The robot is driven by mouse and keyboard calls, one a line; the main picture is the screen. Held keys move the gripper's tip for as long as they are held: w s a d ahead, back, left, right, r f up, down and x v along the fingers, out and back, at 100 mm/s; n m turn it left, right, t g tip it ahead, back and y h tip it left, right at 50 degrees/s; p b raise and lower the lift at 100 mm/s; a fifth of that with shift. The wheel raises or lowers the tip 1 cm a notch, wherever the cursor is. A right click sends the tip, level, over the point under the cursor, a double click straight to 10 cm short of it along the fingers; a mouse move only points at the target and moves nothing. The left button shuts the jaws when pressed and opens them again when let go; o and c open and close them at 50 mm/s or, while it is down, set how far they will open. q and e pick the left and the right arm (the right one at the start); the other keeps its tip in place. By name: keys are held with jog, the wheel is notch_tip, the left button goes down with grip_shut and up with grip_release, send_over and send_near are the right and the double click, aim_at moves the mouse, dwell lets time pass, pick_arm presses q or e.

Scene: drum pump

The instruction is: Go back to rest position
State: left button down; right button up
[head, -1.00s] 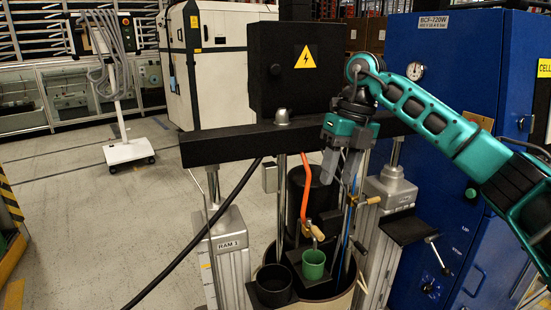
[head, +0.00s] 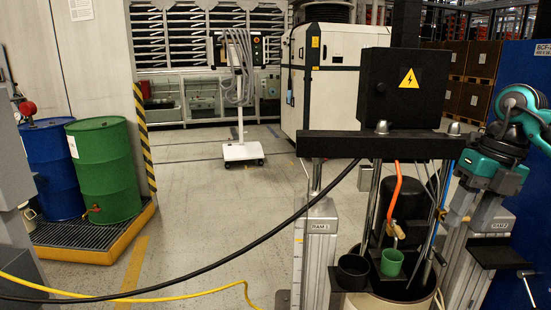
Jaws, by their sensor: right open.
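My right gripper (head: 472,215) hangs at the right side of the head view with its fingers pointing down. It is open and empty, in front of the right ram post (head: 478,262) as seen from here. The drum pump's black crossbeam (head: 385,145) spans two rams, with an open drum (head: 395,302) below it. My left gripper is not in view.
A blue drum (head: 48,170) and a green drum (head: 104,172) stand on a yellow-edged spill pallet (head: 75,256) at left. A black hose (head: 240,248) and a yellow cable (head: 150,298) cross the foreground. A white wheeled stand (head: 242,152) is behind. The middle floor is open.

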jog(key=s+a+f+m+t+y, duration=0.1)
jog(key=a+f+m+t+y, duration=0.15)
jog(key=a+y, duration=0.55)
jog(key=s+a+f+m+t+y, duration=0.1)
jog(key=a+f+m+t+y, duration=0.2)
jog(key=a, duration=0.8)
jog(key=s+a+f+m+t+y, duration=0.2)
jog(key=a+f+y, duration=0.3)
jog(key=a, duration=0.5)
jog(key=s+d+f+m+t+h, duration=0.1)
jog(key=d+f+m+t+h, duration=0.75)
jog(key=m, duration=0.85)
jog(key=s+d+f+m+g+h, duration=0.2)
jog(key=s+f+m+h, duration=0.2)
jog(key=s+f, duration=0.3)
jog(key=s+d+f+m+g+h, duration=0.2)
jog(key=s+f+m+g+h, duration=0.1)
jog(key=s+f, duration=0.4)
notch_tip(320, 180, down, 3)
jog(key=shift+f+m+h, duration=0.2)
jog(key=shift+m+h, duration=0.15)
jog(key=shift+m, duration=0.4)
